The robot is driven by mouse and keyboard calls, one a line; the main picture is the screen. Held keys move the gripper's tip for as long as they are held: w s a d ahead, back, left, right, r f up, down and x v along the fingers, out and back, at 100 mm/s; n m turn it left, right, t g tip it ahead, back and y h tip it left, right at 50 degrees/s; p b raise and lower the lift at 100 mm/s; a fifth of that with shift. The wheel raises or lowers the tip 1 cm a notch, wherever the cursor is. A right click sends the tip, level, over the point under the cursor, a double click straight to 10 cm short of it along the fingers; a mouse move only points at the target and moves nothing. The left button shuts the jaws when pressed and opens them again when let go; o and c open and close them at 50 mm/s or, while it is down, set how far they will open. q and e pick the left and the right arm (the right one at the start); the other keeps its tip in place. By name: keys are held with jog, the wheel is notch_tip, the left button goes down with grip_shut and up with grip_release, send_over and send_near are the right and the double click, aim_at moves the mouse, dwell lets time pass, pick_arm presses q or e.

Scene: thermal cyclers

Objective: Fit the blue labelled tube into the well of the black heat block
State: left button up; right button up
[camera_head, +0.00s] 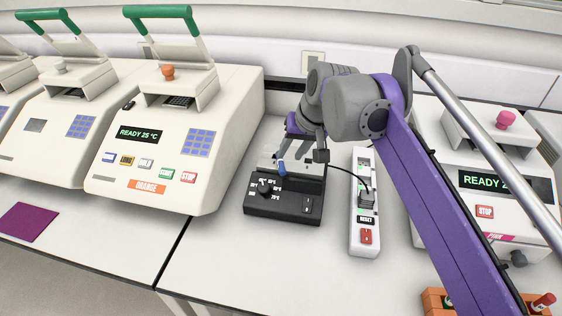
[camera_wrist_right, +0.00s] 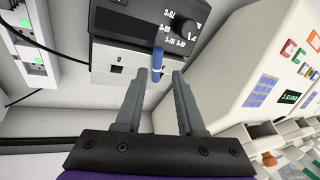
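The black heat block (camera_head: 283,209) stands on the bench in the middle of the head view, its dial panel facing front. Its panel also shows at the top of the right wrist view (camera_wrist_right: 122,22), above a pale metal face with small dark openings. The blue tube (camera_head: 282,168) stands out at the metal part; it is also in the right wrist view (camera_wrist_right: 157,62). I cannot tell how deep it sits in a well, and its label is not readable. My right gripper (camera_wrist_right: 156,78) is open, with fingertips either side of the tube's near end and visible gaps. My left gripper is out of view.
A white power strip (camera_head: 364,235) lies just right of the heat block with a black cable plugged in. A cream thermal cycler (camera_head: 165,165) stands close on the left, another (camera_head: 485,190) on the right. A red-capped item (camera_head: 541,301) is at bottom right.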

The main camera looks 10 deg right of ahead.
aim_at(283, 169)
jog(key=x, duration=0.7)
jog(key=shift+s+d+f+b, duration=0.1)
jog(key=shift+d+f+b, duration=0.05)
jog(key=shift+f+b, duration=0.2)
jog(key=shift+r, duration=0.1)
grip_shut()
